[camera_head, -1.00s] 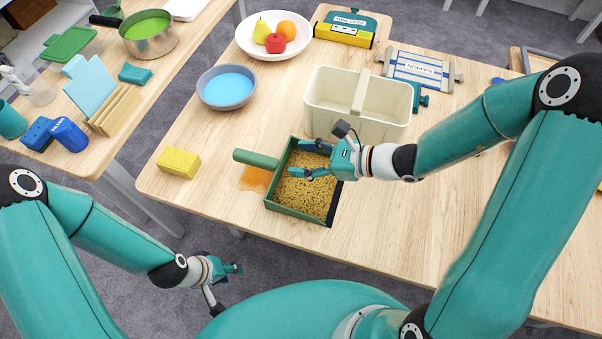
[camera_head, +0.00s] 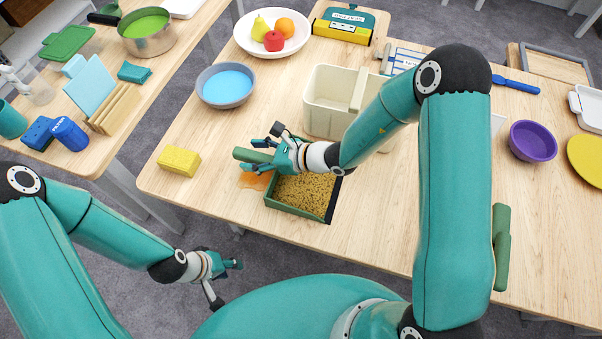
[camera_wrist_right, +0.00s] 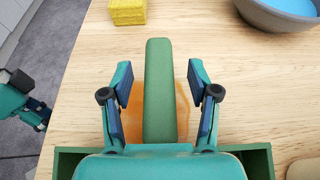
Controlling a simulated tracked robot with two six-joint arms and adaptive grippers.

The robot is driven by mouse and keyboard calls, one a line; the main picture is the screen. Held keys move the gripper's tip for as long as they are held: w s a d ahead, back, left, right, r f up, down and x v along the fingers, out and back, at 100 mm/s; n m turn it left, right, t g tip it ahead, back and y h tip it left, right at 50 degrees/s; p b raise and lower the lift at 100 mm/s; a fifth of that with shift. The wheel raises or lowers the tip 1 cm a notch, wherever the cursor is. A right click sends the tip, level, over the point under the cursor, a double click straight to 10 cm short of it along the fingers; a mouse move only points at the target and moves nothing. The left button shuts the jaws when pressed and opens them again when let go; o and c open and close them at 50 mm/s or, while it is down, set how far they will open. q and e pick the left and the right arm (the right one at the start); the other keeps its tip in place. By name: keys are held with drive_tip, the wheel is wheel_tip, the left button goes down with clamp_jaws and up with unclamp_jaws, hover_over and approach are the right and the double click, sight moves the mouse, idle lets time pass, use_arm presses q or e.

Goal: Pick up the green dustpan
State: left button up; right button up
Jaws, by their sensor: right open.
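The green dustpan (camera_head: 290,209) lies on the table with its handle toward the left, and its pan holds yellow-brown crumbs. Its green handle (camera_wrist_right: 160,85) runs straight up the middle of the right wrist view. My right gripper (camera_head: 257,158) is open, with one finger on each side of the handle and a visible gap on both sides. In the head view, the gripper and wrist cover part of the handle and the pan's back. My left gripper (camera_head: 238,265) hangs beyond the table's front edge, away from the dustpan; its finger gap is unclear.
An orange spill (camera_wrist_right: 184,106) lies under the handle. A yellow sponge (camera_head: 178,162) is to the left, a blue-filled bowl (camera_head: 206,98) behind. A cream caddy (camera_head: 326,104) stands close behind the pan. A purple bowl (camera_head: 533,141) is far right.

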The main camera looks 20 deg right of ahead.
drive_tip(key=shift+a+f, duration=0.1)
drive_tip(key=shift+a, duration=0.05)
clamp_jaws()
idle(0.5)
wheel_tip(320, 180, up, 20)
drive_tip(key=p, duration=0.1)
drive_tip(key=shift+p, duration=0.35)
idle(0.4)
